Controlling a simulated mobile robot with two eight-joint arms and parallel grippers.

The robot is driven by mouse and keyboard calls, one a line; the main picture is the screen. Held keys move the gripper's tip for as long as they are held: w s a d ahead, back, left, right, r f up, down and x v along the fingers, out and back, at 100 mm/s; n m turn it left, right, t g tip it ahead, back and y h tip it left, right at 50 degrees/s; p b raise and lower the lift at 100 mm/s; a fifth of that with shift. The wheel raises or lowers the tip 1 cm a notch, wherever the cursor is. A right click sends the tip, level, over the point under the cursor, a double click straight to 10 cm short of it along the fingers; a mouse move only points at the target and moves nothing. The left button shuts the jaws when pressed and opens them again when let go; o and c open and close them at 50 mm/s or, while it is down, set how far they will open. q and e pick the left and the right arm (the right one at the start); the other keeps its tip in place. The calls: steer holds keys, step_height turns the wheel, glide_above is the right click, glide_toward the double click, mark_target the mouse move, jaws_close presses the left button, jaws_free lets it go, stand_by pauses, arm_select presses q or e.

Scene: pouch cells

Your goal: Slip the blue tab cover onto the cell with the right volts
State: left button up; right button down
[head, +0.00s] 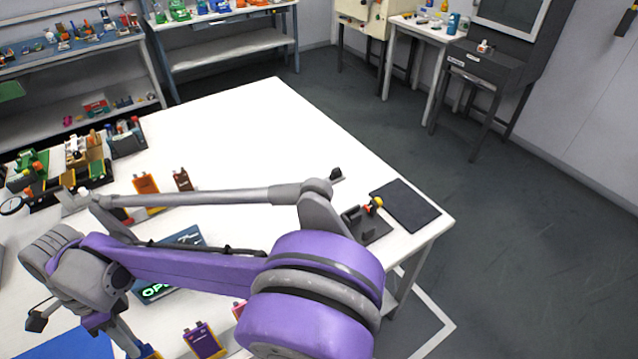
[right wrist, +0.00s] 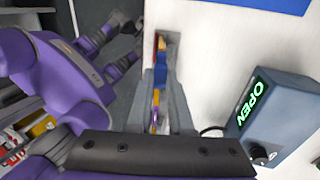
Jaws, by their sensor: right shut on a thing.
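In the head view, pouch cells stand on the white table: an orange one (head: 147,186), a brown one (head: 183,180) and a purple one with yellow edging (head: 203,341). A blue meter reading OPEN (head: 156,291) lies partly behind my right arm; it also shows in the right wrist view (right wrist: 258,103). My right gripper (right wrist: 158,95) points down near the table, shut on a thin blue-and-yellow thing (right wrist: 159,74). I cannot tell whether this is the blue tab cover or a cell; the fingers hide most of it. My left gripper is not in view.
A blue mat (head: 70,347) lies at the lower left. A dark pad (head: 405,205) and a small fixture (head: 366,222) sit at the right corner. Small racks (head: 88,160) crowd the left. The table's far middle (head: 260,125) is clear.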

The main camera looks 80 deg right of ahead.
steer(key=shift+f, duration=0.1)
steer(key=c, duration=0.7)
jaws_free()
steer(key=shift+c, duration=0.2)
steer(key=shift+o, duration=0.5)
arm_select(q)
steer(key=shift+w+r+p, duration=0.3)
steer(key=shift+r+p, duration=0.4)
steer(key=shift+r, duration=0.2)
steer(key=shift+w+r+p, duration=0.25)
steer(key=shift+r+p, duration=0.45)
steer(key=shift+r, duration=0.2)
arm_select(e)
steer(key=shift+v, duration=2.6)
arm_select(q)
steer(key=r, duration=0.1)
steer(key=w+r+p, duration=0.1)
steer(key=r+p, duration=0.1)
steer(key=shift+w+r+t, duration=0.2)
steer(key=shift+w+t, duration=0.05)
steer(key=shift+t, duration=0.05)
arm_select(e)
step_height(320, 180, up, 5)
steer(key=shift+f, duration=0.1)
